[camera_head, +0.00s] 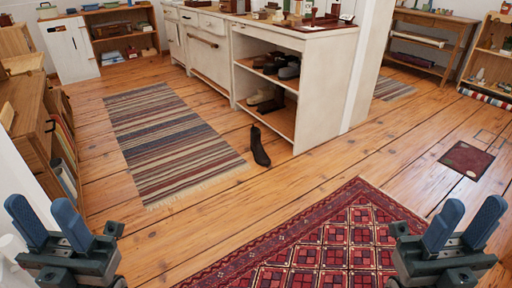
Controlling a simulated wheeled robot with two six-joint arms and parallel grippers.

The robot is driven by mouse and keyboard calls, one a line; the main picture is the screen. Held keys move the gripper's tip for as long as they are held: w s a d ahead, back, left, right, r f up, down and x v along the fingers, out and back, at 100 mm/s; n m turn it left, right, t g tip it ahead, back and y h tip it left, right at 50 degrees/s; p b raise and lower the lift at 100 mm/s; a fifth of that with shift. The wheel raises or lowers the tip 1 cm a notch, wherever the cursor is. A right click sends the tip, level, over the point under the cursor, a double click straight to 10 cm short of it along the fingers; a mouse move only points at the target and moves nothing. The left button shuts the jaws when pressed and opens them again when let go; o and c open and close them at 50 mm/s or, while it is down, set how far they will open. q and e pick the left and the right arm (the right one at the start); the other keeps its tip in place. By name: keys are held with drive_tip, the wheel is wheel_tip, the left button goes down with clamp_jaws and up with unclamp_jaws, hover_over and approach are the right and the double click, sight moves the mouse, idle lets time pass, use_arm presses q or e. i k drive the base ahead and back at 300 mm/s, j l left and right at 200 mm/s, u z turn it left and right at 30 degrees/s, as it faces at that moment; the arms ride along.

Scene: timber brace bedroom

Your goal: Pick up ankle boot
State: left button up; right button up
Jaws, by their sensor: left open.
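My right gripper (464,224) is in the lower right corner, also with blue fingers apart and empty. Both grippers are well apart from the boot, on the near side of it. The boot is fully in view.
A white cabinet (318,95) with shoes on its open shelves stands behind the boot. A striped rug (165,140) lies to the left and a red patterned rug (330,245) in front. A wooden cabinet (32,125) stands at left. Bare floor surrounds the boot.

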sight(261, 158)
drive_tip(key=i+l+u, duration=0.1)
drive_tip(key=i+u, duration=0.15)
drive_tip(key=i, duration=0.45)
drive_tip(key=i+l+u, duration=0.25)
drive_tip(key=i, duration=0.4)
drive_tip(key=i+l+u, duration=0.25)
drive_tip(key=i+l, duration=0.15)
drive_tip(key=i, duration=0.25)
drive_tip(key=i+l+u, duration=0.25)
drive_tip(key=i+l, duration=0.2)
drive_tip(key=i, duration=0.15)
